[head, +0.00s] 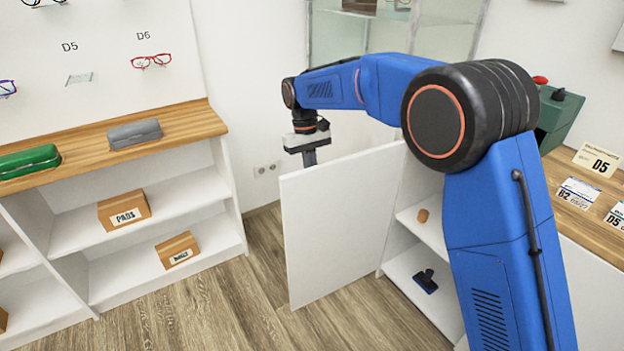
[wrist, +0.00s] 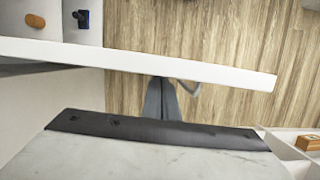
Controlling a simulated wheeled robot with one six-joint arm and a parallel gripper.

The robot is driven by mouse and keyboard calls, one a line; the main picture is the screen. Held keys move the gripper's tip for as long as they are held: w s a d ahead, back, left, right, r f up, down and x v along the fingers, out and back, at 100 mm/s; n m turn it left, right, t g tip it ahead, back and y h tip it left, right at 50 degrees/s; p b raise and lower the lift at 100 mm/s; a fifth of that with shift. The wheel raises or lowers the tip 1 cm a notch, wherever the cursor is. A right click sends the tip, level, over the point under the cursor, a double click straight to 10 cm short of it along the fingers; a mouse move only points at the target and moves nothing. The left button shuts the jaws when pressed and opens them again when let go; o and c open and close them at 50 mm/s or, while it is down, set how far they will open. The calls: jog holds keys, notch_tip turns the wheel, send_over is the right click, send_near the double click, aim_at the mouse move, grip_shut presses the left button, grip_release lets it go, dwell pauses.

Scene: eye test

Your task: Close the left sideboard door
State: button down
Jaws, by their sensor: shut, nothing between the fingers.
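The left sideboard door (head: 335,225) is a plain white panel. It stands open, swung out from the sideboard (head: 408,217), and its shelves show to the right. My gripper (head: 309,158) points down at the door's far side, near its free top corner; the door hides the fingertips in the head view. In the wrist view the door's top edge (wrist: 140,62) crosses the picture, with my shut, empty gripper (wrist: 163,82) just beside it on the side away from the shelves. A grey loop, perhaps the handle (wrist: 190,88), shows there. I cannot tell whether fingers and door touch.
An orange-brown item (head: 422,215) and a dark blue item (head: 426,281) stand on the sideboard's shelves, inside. A white shelf unit (head: 225,190) with cartons stands at the left. Bare wooden floor (head: 245,300) lies between it and the door.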

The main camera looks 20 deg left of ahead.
dwell(0.3)
jog(key=shift+s+d, duration=0.4)
jog(key=shift+s, duration=0.05)
jog(key=s+d+n+t, duration=0.1)
jog(key=s+d+n, duration=0.4)
jog(key=d, duration=0.6)
jog(key=s+d+n+t, duration=0.1)
jog(key=s+d+n, duration=0.35)
jog(key=d, duration=0.65)
jog(key=w+d+n, duration=0.3)
jog(key=w+d, duration=0.1)
jog(key=d, duration=0.8)
jog(key=w+d+n+t, duration=0.1)
jog(key=w+d+n, duration=0.2)
jog(key=d, duration=1)
jog(key=shift+w+t, duration=0.3)
jog(key=shift+w, duration=0.7)
